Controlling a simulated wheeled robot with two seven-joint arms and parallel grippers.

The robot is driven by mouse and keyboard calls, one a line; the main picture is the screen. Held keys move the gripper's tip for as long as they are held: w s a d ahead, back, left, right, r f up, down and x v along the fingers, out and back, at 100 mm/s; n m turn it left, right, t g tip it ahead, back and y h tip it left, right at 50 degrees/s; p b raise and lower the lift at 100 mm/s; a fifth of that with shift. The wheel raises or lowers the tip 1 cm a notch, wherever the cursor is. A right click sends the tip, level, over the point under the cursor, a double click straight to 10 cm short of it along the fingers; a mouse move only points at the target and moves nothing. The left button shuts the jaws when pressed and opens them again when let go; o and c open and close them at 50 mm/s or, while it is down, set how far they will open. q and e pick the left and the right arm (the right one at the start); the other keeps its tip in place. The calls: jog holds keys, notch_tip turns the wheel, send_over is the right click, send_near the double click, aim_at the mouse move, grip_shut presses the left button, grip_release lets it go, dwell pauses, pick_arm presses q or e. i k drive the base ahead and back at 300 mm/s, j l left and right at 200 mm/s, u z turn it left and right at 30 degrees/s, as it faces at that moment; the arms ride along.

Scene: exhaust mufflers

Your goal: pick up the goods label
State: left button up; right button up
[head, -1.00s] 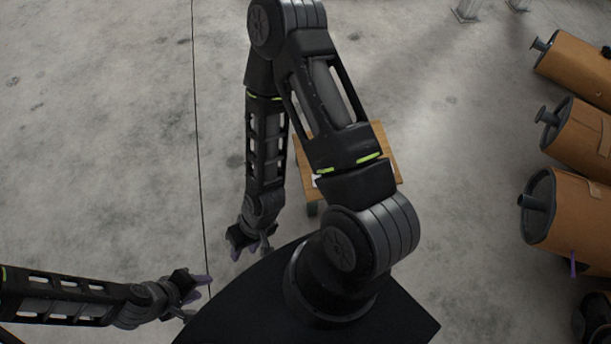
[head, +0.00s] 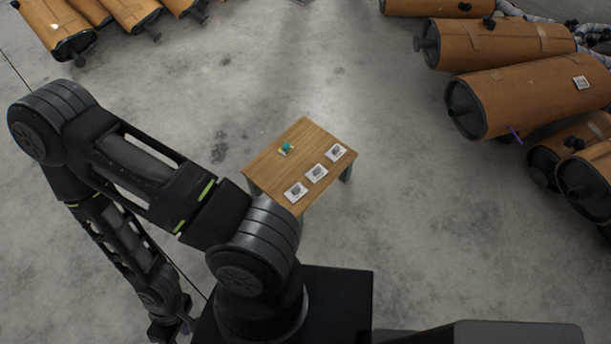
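A small wooden table (head: 309,142) stands on the floor near the middle of the head view. Three white labels with dark pictures lie in a row along its near right side: the left label (head: 296,191), the middle label (head: 317,173) and the right label (head: 336,152). A small pale piece with a teal top (head: 286,149) lies nearer the far left edge. I cannot tell which is the goods label. My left gripper is out of view.
Brown mufflers lie at the right, one large muffler (head: 530,95) with a white label (head: 581,83) on it. Several more lie at the top left, including one muffler (head: 55,28). The grey floor (head: 390,190) around the table is clear.

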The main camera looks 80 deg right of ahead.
aim_at(315, 174)
jog(key=i+z, duration=0.15)
jog(key=z, duration=0.3)
jog(key=i+z, duration=0.2)
jog(key=z, duration=0.25)
jog(key=i+j+z, duration=0.1)
jog(key=z, duration=0.35)
jog(key=i+z, duration=0.1)
jog(key=z, duration=0.4)
jog(key=i+z, duration=0.1)
jog(key=z, duration=0.35)
jog(key=i+j+z, duration=0.1)
jog(key=z, duration=0.4)
jog(key=i+j+z, duration=0.1)
jog(key=z, duration=0.35)
jog(key=i+j+z, duration=0.1)
jog(key=z, duration=0.4)
jog(key=j+z, duration=0.15)
jog(key=z, duration=0.3)
jog(key=i+j+z, duration=0.1)
jog(key=j+z, duration=0.15)
jog(key=z, duration=0.15)
jog(key=i+j+z, duration=0.1)
jog(key=j+z, duration=0.45)
jog(key=z, duration=0.3)
jog(key=i+j, duration=0.05)
